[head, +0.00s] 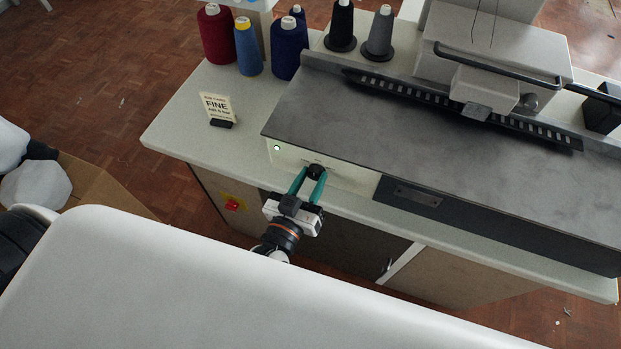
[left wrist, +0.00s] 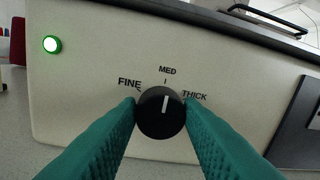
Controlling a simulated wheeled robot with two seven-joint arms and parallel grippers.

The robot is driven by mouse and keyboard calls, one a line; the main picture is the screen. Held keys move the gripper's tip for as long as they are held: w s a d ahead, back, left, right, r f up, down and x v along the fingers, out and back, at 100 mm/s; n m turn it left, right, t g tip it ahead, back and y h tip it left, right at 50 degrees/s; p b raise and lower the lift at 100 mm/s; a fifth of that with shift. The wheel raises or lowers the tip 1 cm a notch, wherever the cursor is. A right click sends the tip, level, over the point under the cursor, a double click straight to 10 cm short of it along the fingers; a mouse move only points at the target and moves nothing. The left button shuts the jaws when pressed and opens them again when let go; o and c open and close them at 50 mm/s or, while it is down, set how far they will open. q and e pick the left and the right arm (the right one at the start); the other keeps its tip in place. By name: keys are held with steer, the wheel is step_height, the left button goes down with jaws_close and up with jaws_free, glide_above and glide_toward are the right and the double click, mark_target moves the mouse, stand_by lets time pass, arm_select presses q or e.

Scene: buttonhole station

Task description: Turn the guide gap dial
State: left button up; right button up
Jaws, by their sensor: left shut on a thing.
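The guide gap dial (left wrist: 160,118) is a round black knob with a white pointer line on the machine's pale front panel. In the left wrist view the labels FINE, MED and THICK surround it, and the line points up, close to the MED mark. My left gripper (left wrist: 160,112) has its green fingers shut on the two sides of the dial. In the head view the dial (head: 315,171) shows small and dark between the fingertips of my left gripper (head: 313,175). My right gripper is not in view.
A card reading FINE (head: 217,108) stands on the worktop (head: 178,120). Several thread cones stand at the back, one red (head: 216,36). A green lit button (left wrist: 52,44) is left of the dial. A red switch (head: 232,205) is on the cabinet below.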

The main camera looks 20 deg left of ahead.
arm_select(q)
steer(key=shift+n, duration=0.3)
steer(key=shift+r+n+p, duration=0.1)
steer(key=shift+n+p, duration=0.45)
steer(key=shift+n, duration=0.55)
steer(key=n, duration=0.2)
steer(key=shift+n, duration=0.3)
steer(key=n, duration=0.2)
steer(key=shift+n+p, duration=0.35)
steer(key=shift+n, duration=0.05)
steer(key=shift+f+n+t+y, duration=0.15)
steer(key=shift+n, duration=0.85)
steer(key=shift+f+n+t+y, duration=0.1)
steer(key=shift+n+t+y, duration=0.05)
steer(key=shift+n, duration=0.85)
steer(key=o, duration=1)
